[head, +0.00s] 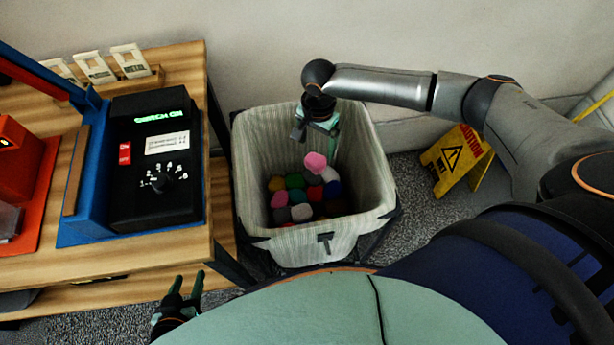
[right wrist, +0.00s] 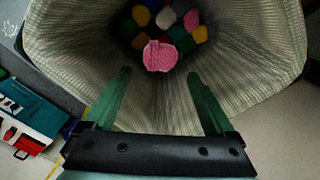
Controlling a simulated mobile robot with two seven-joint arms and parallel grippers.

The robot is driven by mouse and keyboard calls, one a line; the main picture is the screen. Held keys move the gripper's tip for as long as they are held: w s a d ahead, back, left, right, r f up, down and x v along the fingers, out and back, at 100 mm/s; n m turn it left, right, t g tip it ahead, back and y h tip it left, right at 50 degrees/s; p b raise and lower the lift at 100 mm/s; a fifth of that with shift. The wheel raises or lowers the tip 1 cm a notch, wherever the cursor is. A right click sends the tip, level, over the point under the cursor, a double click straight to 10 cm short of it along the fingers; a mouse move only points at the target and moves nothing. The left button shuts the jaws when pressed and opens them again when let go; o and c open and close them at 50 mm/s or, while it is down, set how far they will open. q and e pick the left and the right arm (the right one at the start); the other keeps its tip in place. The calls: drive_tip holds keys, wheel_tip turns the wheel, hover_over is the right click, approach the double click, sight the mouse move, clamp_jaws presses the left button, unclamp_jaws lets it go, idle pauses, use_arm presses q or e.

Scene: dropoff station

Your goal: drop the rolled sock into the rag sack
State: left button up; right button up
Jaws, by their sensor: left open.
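The rag sack (head: 364,160) is a large striped fabric bin on the floor, open at the top, with several coloured rolled socks at its bottom. A pink rolled sock (head: 315,162) is inside the sack's opening; it also shows in the right wrist view (right wrist: 160,56). I cannot tell whether it is in the air or resting on the pile. My right gripper (head: 318,128) is over the sack's mouth. Its green fingers (right wrist: 158,95) are spread apart and empty, with the pink sock beyond their tips. My left gripper (head: 187,284) is open and empty, low beside the table.
A wooden table (head: 190,75) stands left of the sack. It bears a black device (head: 180,215) with a dial in a blue frame, and an orange-red object (head: 18,165). A yellow caution sign (head: 448,165) stands on the floor right of the sack. A wall is behind.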

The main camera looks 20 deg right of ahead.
drive_tip(key=shift+o, duration=0.6)
wheel_tip(320, 180, up, 12)
drive_tip(key=p, duration=0.1)
drive_tip(key=shift+r, duration=0.25)
